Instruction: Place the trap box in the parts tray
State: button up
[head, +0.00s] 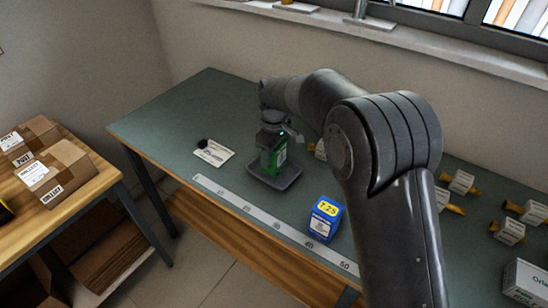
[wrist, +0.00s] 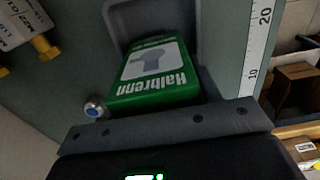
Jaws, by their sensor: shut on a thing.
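The trap box, a green box marked Halbrenn with a pipe picture, (head: 274,161) is upright at the parts tray, and it also shows in the wrist view (wrist: 152,77). My gripper (head: 273,137) is shut on the upper part of the box; its dark jaw bar crosses the wrist view (wrist: 165,127). The parts tray, a small dark grey tray, (head: 287,184) lies under the box on the green bench top; its rim also shows in the wrist view (wrist: 112,35). I cannot tell whether the box touches the tray floor.
A blue box (head: 325,219) stands right of the tray near the bench's front edge. A ruler strip (head: 250,212) runs along that edge. A white card (head: 214,153) lies left of the tray. Several small tagged fittings (head: 461,183) lie at the right.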

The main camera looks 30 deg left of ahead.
jog(key=shift+f, duration=0.85)
jog(key=shift+f, duration=0.1)
jog(key=o, duration=1.1)
notch_tip(320, 180, up, 12)
jog(key=shift+r, duration=0.1)
jog(key=shift+d, duration=0.1)
